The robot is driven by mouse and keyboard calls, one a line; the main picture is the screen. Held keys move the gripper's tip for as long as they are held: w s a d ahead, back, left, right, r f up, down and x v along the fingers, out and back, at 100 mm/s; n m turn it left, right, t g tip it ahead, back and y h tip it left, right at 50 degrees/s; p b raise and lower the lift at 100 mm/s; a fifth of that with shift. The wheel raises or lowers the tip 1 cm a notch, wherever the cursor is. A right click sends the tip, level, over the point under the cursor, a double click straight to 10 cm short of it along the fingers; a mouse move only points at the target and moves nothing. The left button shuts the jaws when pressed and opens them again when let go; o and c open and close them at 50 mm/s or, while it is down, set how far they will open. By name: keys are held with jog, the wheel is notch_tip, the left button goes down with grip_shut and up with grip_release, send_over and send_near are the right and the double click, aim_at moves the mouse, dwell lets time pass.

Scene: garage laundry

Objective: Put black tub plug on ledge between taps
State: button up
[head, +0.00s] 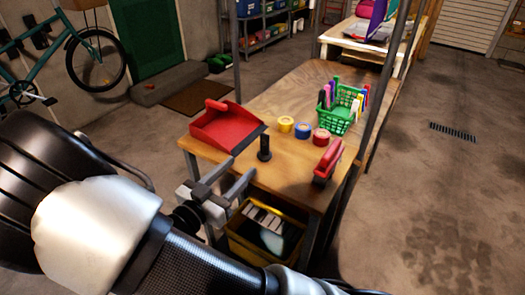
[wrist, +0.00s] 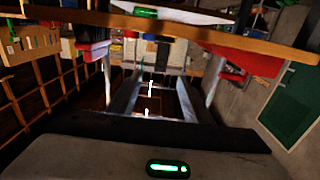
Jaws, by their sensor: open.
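A small upright black piece with a round base (head: 264,149) stands on the wooden bench (head: 232,172) near its front edge in the head view. I cannot tell whether it is the tub plug. No taps and no ledge between taps can be made out in either view. My gripper (head: 241,168) is open with nothing seen between its fingers, just in front of the bench's front edge and near the black piece. In the wrist view my gripper (wrist: 158,84) points forward with its two fingers apart; the black piece cannot be made out there.
A red dustpan (head: 222,126), tape rolls (head: 302,130), a green basket of markers (head: 341,112) and a red-handled tool (head: 327,162) are on the bench. A yellow crate (head: 250,247) sits beneath it. Dark posts rise by the bench. Open floor (head: 440,200) lies to the right.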

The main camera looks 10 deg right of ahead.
aim_at(264, 145)
jog(key=b+x, duration=0.1)
jog(key=x, duration=0.7)
jog(key=shift+w+d+f, duration=0.15)
jog(key=shift+w, duration=0.05)
jog(key=b+x, duration=0.1)
jog(key=x, duration=0.1)
jog(key=f+b+x, duration=0.1)
jog(key=x, duration=0.1)
jog(key=shift+w+d, duration=0.1)
jog(key=shift+w, duration=0.1)
jog(key=shift+w+d+r, duration=0.15)
jog(key=shift+w+d, duration=0.15)
jog(key=shift+w, duration=0.05)
grip_shut()
